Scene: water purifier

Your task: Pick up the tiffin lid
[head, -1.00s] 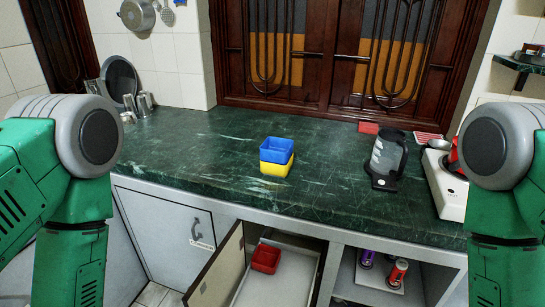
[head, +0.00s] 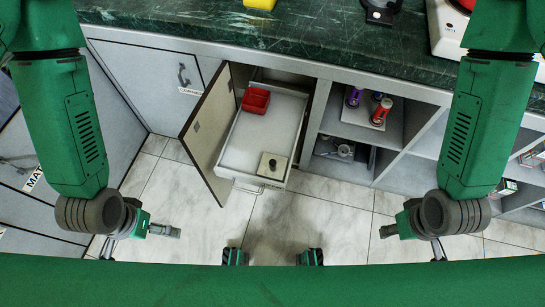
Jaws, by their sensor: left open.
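A small cream square piece with a dark round knob, which looks like the tiffin lid (head: 272,165), lies near the front of the pulled-out white drawer (head: 250,146). A red tiffin box (head: 256,101) sits further back in the same drawer. The yellow tiffin box (head: 260,3) shows only at the top edge, on the counter. My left gripper (head: 160,230) is open and empty, low over the floor, left of and in front of the drawer. My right gripper (head: 392,231) is to the right of the drawer, apart from everything; its fingers are too small to read.
An open cabinet door (head: 207,132) stands along the drawer's left side. The dark green counter (head: 300,36) runs above. An open shelf to the right holds a purple can (head: 354,97) and a red can (head: 381,111). The tiled floor (head: 285,212) before the drawer is clear.

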